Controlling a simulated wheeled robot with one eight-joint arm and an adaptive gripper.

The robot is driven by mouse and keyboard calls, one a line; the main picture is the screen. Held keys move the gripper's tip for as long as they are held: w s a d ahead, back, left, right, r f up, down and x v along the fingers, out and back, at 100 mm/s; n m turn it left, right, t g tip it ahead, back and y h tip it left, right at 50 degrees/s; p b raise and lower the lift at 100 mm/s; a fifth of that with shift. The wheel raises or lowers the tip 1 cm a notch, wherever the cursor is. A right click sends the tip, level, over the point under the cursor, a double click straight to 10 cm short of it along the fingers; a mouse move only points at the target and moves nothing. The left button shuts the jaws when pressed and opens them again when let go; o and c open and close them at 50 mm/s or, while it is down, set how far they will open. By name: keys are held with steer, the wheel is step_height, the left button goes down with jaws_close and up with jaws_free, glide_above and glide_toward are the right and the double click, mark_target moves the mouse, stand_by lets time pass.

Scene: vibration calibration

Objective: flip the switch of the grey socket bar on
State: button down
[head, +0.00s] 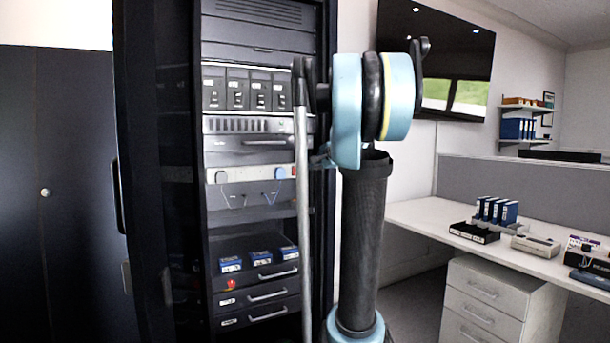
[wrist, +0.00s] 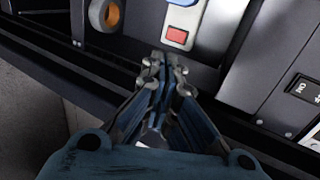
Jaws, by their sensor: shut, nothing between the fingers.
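The grey socket bar (head: 250,174) runs across the rack in the head view, with round plugs and thin cables on it. In the wrist view the end of a pale grey bar (wrist: 182,17) shows at the top, with a red switch (wrist: 177,35) on it. I cannot tell the switch's position. My gripper (wrist: 163,62) is shut and empty, its fingertips just below the red switch in the picture. I cannot tell whether they touch the bar. In the head view my gripper is not clearly seen.
The black rack holds drive bays (head: 250,88) above the bar and drawers (head: 258,297) below it. An orange ring (wrist: 103,14) shows left of the bar in the wrist view. A white desk (head: 440,215) with blue binders (head: 497,210) stands at right.

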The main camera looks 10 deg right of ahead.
glide_toward(295, 171)
steer(key=w+f, duration=0.4)
steer(key=w, duration=0.1)
steer(key=shift+w+a+f, duration=0.2)
steer(key=shift+w+a, duration=0.05)
steer(key=shift+w, duration=0.3)
